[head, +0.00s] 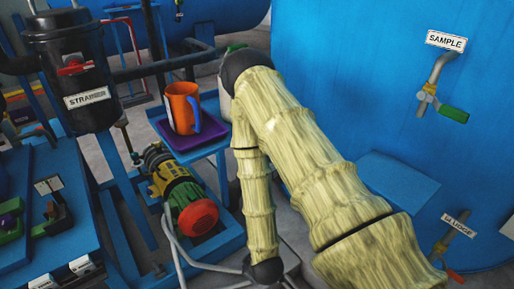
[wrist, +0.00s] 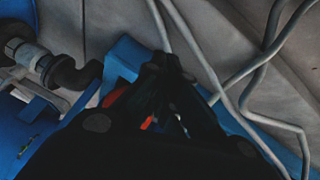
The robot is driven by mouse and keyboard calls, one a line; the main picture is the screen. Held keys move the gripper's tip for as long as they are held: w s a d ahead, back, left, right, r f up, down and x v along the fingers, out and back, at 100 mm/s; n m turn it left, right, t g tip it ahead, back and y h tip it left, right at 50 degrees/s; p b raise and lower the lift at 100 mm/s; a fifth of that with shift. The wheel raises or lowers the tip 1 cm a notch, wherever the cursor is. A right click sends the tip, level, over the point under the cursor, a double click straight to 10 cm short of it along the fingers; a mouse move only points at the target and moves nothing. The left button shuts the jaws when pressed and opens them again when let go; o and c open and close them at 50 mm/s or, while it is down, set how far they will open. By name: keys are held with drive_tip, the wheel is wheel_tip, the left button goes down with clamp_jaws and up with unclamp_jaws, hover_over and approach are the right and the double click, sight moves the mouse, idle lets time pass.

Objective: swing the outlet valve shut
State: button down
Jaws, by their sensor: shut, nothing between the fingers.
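My gripper (wrist: 170,65) is shut and empty in the wrist view, its dark fingers together over a blue frame and grey floor. Small red-orange patches (wrist: 147,122) show behind and between the finger links; I cannot tell what they belong to. No valve labelled as the outlet can be made out in either view. In the head view my arm, in a pale yellow sleeve, crosses the middle and hides what lies behind it; the gripper itself cannot be made out there. A dark pipe elbow with a fitting (wrist: 60,68) lies left of the fingers in the wrist view.
A big blue tank (head: 340,90) stands right, with a green-handled SAMPLE valve (head: 453,114) and a SLUDGE outlet (head: 447,240). A pump with a red end (head: 198,217), an orange jug (head: 182,108) and a black strainer (head: 72,60) stand left. Thin grey pipes (wrist: 232,82) cross beside my fingers.

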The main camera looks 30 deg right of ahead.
drive_tip(key=w+d+r+n+t+h+b, duration=0.25)
drive_tip(key=w+d+r+t, duration=0.35)
drive_tip(key=w, duration=0.5)
drive_tip(key=w+d+r+n+t+h+b, duration=0.2)
drive_tip(key=w+d+r+n, duration=0.2)
drive_tip(key=w+r, duration=0.5)
drive_tip(key=w+d+r+n+t+h+b, duration=0.1)
drive_tip(key=w+d+r+t+h+b, duration=0.1)
drive_tip(key=w+d+r+h, duration=0.35)
drive_tip(key=w+d+r+y+b, duration=0.1)
drive_tip(key=w+d+r+b, duration=0.1)
drive_tip(key=w+d, duration=0.5)
drive_tip(key=shift+w+d+b, duration=0.15)
drive_tip(key=shift+d+b, duration=0.35)
drive_tip(key=shift+d, duration=0.85)
drive_tip(key=shift+r, duration=0.1)
